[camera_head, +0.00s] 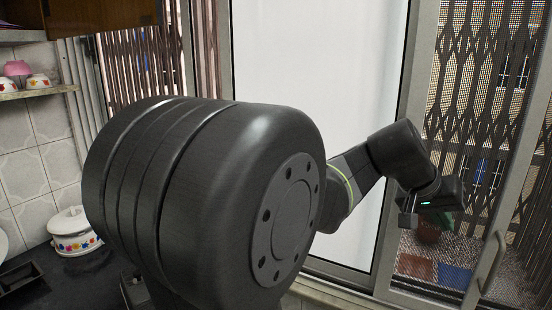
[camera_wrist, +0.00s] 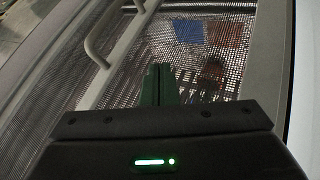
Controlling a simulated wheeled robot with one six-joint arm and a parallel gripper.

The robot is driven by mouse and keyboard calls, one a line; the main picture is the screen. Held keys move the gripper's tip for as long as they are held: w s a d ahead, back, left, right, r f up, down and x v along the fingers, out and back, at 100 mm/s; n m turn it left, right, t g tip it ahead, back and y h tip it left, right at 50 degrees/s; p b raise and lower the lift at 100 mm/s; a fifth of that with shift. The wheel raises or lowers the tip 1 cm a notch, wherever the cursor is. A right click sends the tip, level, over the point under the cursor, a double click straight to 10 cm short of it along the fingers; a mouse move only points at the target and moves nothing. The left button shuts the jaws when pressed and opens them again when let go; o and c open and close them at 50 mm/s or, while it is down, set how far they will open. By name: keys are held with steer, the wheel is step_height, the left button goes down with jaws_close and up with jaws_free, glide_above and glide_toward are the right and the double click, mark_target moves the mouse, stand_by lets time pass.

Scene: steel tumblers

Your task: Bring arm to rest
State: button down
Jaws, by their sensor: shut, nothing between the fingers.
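My gripper (camera_wrist: 159,72) shows in the wrist view with its dark green fingers together and nothing between them. In the head view my arm reaches out to the right, and its wrist end hangs in front of the sliding glass door (camera_head: 478,150). The fingers are hard to make out there. A large dark joint of my arm fills the middle of the head view and hides much behind it. No tumblers show in either view.
A door handle (camera_head: 491,262) is at the right, and it also shows in the wrist view (camera_wrist: 97,50). A white pot (camera_head: 75,238) stands on the dark counter (camera_head: 50,285) at left. Cups (camera_head: 38,82) sit on a shelf (camera_head: 40,92) above it.

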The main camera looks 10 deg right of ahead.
steer(key=w+a+p, duration=0.2)
steer(key=w+a, duration=0.8)
steer(key=a, duration=0.4)
steer(key=w+a+p, duration=0.3)
steer(key=w+a, duration=0.7)
steer(key=a, duration=0.3)
steer(key=shift+a+f, duration=0.15)
steer(key=shift+a, duration=0.2)
